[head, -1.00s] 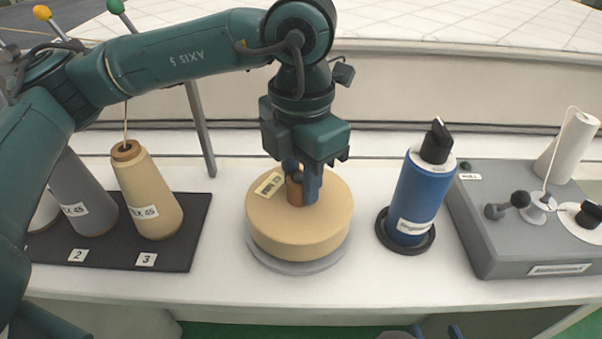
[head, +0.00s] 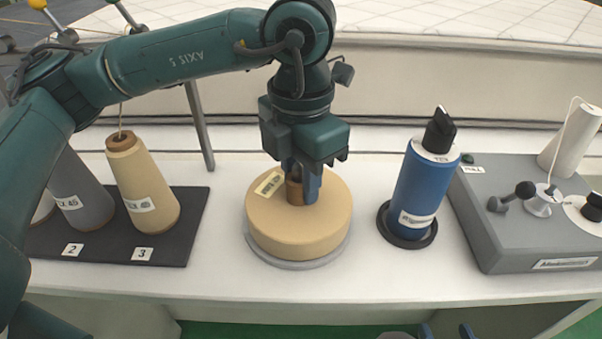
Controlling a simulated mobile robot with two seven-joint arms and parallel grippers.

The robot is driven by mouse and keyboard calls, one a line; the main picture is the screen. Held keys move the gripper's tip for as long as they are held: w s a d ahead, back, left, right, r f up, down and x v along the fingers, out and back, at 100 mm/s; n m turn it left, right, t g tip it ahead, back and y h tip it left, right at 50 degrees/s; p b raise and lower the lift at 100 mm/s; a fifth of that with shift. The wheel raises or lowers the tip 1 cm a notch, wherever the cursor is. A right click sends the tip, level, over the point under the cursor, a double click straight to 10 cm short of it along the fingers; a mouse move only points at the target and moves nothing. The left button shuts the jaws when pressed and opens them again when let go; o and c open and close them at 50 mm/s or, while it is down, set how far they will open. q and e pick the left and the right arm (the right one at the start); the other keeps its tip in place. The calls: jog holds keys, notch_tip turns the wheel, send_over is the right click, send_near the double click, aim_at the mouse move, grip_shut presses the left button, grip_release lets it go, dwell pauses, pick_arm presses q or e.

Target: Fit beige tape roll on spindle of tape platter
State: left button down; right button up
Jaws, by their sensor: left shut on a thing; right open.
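The beige tape roll (head: 300,232) lies flat over the round grey tape platter (head: 268,262) in the middle of the table. The platter's rim shows around the roll's lower edge; any small gap between them cannot be made out. The spindle is hidden by the roll and gripper. My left gripper (head: 302,187) points down and is shut on the roll's brown core (head: 294,192) at its centre.
To the left, yarn cones including a beige one (head: 143,185) stand on a dark mat (head: 165,248). To the right are a blue cylinder (head: 422,190) in a black ring base and a grey machine (head: 500,225). Bare table (head: 225,275) lies in front.

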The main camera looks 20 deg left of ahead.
pick_arm(q)
jog(key=c, duration=1.2)
grip_release()
jog(key=shift+s+d+f, duration=0.15)
jog(key=shift+f, duration=0.1)
jog(key=shift+o, duration=0.8)
jog(key=shift+r+p, duration=0.3)
jog(key=shift+r, duration=0.2)
notch_tip(320, 180, up, 7)
jog(key=p, duration=0.4)
jog(key=shift+r, duration=0.2)
